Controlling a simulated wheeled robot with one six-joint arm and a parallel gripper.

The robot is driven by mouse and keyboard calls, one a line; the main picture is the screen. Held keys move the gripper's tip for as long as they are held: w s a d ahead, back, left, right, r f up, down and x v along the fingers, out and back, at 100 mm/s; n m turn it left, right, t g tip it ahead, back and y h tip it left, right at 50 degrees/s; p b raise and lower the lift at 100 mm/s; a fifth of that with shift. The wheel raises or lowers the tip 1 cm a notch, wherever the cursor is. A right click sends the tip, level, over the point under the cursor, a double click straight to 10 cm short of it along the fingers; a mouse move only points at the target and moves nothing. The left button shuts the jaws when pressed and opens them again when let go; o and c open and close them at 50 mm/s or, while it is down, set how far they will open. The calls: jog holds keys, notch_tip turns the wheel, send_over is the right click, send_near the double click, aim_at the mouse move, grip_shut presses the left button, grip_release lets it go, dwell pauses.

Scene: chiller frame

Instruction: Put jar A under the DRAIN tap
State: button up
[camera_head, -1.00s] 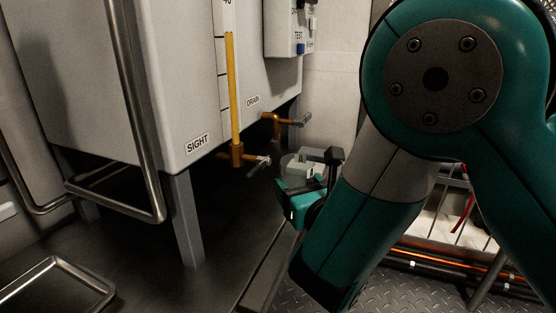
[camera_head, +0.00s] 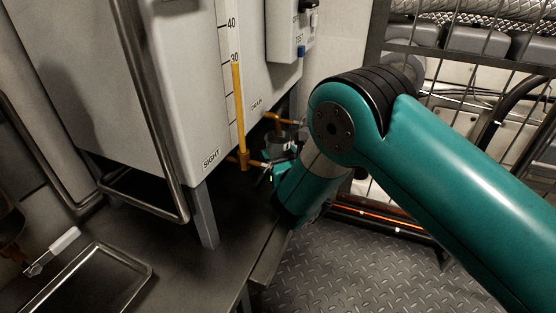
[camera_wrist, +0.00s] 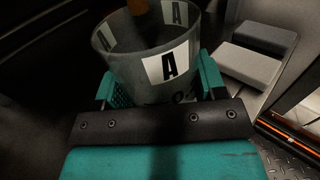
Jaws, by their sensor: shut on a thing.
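Jar A (camera_wrist: 150,72) is a clear, open-topped jar with a black-on-white "A" label, upright in the wrist view. My gripper (camera_wrist: 160,88) is shut on it, one teal finger on each side. In the head view the jar (camera_head: 286,134) is small and partly hidden by my gripper (camera_head: 278,160) and arm. The brass DRAIN tap (camera_head: 279,117) comes out of the white tank beneath the DRAIN label, just above the jar. An orange-brass part (camera_wrist: 138,6) shows at the jar's mouth in the wrist view; I cannot tell whether it is centred over it.
The SIGHT tap (camera_head: 243,160) and its yellow gauge tube stand left of the jar. The tank's grey leg (camera_head: 205,218) and a bent metal rail (camera_head: 150,200) are further left. A metal tray (camera_head: 95,280) lies at lower left. Grey blocks (camera_wrist: 250,62) sit right of the jar.

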jog(key=shift+f+b, duration=1.65)
jog(key=shift+f, duration=0.1)
jog(key=shift+f, duration=0.15)
jog(key=o, duration=0.9)
